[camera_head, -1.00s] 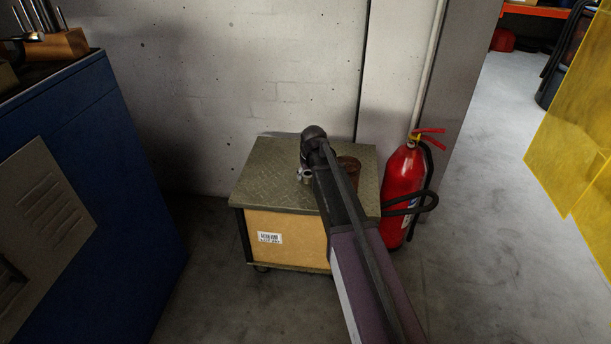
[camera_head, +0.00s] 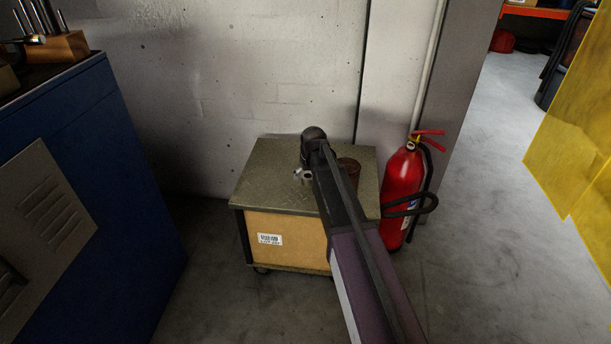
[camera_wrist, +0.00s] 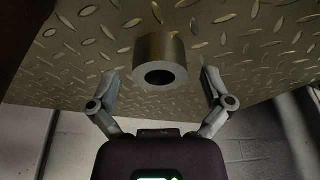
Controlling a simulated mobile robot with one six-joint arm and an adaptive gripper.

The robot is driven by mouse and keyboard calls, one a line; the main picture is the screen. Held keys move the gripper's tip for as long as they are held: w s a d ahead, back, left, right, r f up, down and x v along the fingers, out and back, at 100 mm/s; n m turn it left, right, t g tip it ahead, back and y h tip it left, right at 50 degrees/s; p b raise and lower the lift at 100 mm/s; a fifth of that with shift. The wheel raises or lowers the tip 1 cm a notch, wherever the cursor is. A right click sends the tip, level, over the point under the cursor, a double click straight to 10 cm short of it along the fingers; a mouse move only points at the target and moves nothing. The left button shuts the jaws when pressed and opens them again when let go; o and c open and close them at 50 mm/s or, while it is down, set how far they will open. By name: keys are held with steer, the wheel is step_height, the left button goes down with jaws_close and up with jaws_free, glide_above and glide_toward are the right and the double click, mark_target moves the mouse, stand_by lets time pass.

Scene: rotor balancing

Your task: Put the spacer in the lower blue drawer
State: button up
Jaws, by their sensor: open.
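The spacer (camera_wrist: 160,62) is a short grey metal ring with a round hole, in the wrist view. It sits on the diamond-plate top (camera_wrist: 60,62) of a small cart. My gripper (camera_wrist: 156,75) is open, with one finger on each side of the spacer's near end and a gap at both sides. In the head view my arm hides most of the gripper. Small grey metal parts show at its tip, but I cannot tell spacer from finger there. A blue cabinet (camera_head: 125,175) stands at the left; no lower blue drawer can be made out on it.
The cart (camera_head: 262,180) has a tan front with a label. A brown cylindrical object (camera_head: 350,166) stands on it behind my arm. A red fire extinguisher (camera_head: 402,190) stands at its right. A wooden block with metal rods (camera_head: 62,47) is on the cabinet. Floor between cabinet and cart is clear.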

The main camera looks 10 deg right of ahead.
steer(key=p+v, duration=1)
steer(key=v, duration=0.1)
steer(key=shift+r+p, duration=0.35)
steer(key=shift+p, duration=0.05)
steer(key=shift+s, duration=0.1)
stand_by(0.6)
steer(key=s+m+g, duration=0.1)
steer(key=s+g, duration=0.2)
steer(key=s, duration=2.1)
steer(key=shift+f+m, duration=0.3)
steer(key=shift+f, duration=0.05)
steer(key=shift+d, duration=0.1)
step_height(320, 180, up, 3)
steer(key=n+t+p, duration=0.1)
steer(key=p, duration=0.1)
glide_above(308, 178)
steer(key=shift+f, duration=0.25)
steer(key=shift+f, duration=0.15)
